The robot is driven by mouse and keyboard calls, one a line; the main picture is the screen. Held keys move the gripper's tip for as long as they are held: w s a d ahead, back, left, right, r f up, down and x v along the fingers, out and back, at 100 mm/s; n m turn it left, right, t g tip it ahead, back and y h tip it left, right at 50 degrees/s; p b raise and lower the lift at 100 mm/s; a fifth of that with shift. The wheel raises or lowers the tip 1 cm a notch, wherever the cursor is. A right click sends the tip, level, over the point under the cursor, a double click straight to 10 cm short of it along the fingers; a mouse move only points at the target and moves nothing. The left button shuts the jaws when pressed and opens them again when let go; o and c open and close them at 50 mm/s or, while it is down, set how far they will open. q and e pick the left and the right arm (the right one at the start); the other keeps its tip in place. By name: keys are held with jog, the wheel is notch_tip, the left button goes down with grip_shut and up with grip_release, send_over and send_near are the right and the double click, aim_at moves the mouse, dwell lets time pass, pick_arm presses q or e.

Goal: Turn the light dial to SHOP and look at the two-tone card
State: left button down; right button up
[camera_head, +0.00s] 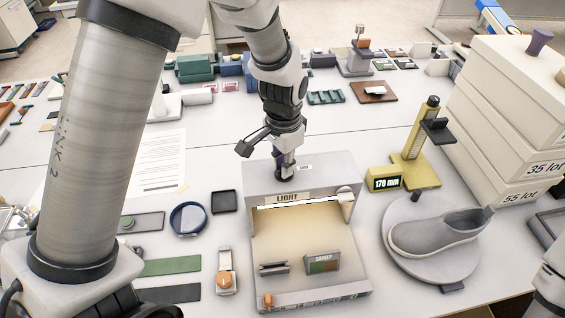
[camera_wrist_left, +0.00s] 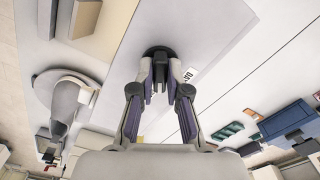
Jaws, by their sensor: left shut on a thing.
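The light box (camera_head: 353,240) stands at the front middle, with a LIGHT label and a warm-lit open inside. My left gripper (camera_head: 285,172) points down onto its top and is shut on the dark light dial. In the left wrist view, the dial (camera_wrist_left: 158,54) sits between the fingers of my left gripper (camera_wrist_left: 158,82). A small white label (camera_head: 304,167) lies beside the dial; I cannot read it surely. The two-tone card (camera_head: 323,263), green and reddish-brown, stands in a grey holder inside the box. My right gripper is out of view.
A grey shoe (camera_head: 435,234) rests on a round plate right of the box, with a yellow gauge (camera_head: 415,150) reading 170 mm behind it. Stacked boxes (camera_head: 515,110) stand at the right. A blue round dish (camera_head: 188,218) and dark square tray (camera_head: 224,202) lie left.

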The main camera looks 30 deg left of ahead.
pick_arm(q)
jog(key=shift+f, duration=0.15)
jog(key=c, duration=1.2)
grip_release()
jog(key=shift+o, duration=0.2)
jog(key=shift+w, duration=0.2)
notch_tip(320, 180, up, 12)
jog(key=shift+d+f, duration=0.1)
